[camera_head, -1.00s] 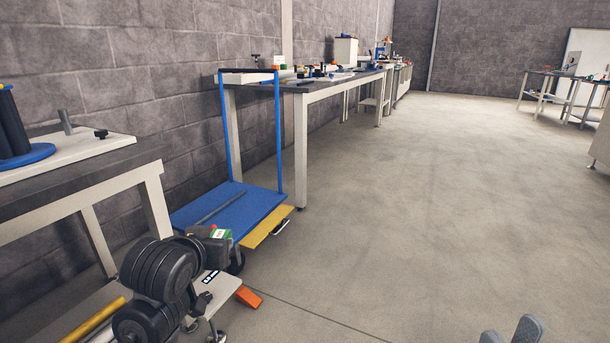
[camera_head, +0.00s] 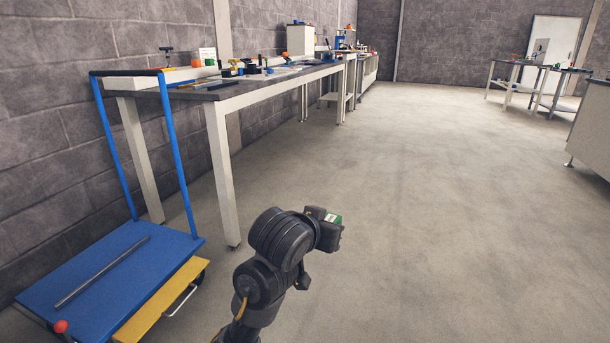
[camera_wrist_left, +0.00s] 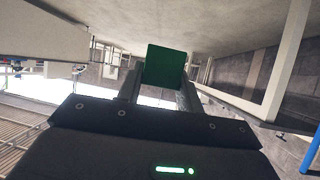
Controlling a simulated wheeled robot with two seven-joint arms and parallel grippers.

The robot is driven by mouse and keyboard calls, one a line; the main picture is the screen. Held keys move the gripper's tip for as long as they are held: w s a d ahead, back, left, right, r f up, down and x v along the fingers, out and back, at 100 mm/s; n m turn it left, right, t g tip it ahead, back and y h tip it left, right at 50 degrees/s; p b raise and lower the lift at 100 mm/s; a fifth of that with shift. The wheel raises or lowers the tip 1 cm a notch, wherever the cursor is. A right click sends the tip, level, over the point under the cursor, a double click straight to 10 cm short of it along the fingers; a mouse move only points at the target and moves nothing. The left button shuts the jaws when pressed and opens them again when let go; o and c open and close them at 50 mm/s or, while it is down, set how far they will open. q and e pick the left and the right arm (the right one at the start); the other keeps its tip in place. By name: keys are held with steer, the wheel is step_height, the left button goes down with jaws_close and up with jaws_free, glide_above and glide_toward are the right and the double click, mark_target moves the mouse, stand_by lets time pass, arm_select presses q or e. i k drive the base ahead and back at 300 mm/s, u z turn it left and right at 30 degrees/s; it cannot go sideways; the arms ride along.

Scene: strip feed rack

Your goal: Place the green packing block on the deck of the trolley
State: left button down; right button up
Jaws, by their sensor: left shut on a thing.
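The green packing block (camera_wrist_left: 166,66) is between the fingers of my left gripper (camera_wrist_left: 160,92) in the left wrist view, and the gripper is shut on it. In the head view my left gripper (camera_head: 328,232) is raised over the floor, right of the trolley. A small green patch shows there, and I cannot tell if it is the block. The blue trolley deck (camera_head: 135,275) is at the lower left, low to the floor, apart from my gripper. My right gripper is not in view.
A grey bar (camera_head: 102,272) lies along the deck. The trolley's upright blue handle (camera_head: 177,150) stands at its far end, close to a workbench (camera_head: 225,100) with several items. A yellow plate (camera_head: 160,303) runs along the deck's right side. Open floor (camera_head: 430,220) lies right.

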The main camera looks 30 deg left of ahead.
mark_target(126, 287)
steer(key=u, duration=0.2)
steer(key=i, duration=1.4)
steer(key=u, duration=1.65)
steer(key=i, duration=0.95)
steer(key=u, duration=0.95)
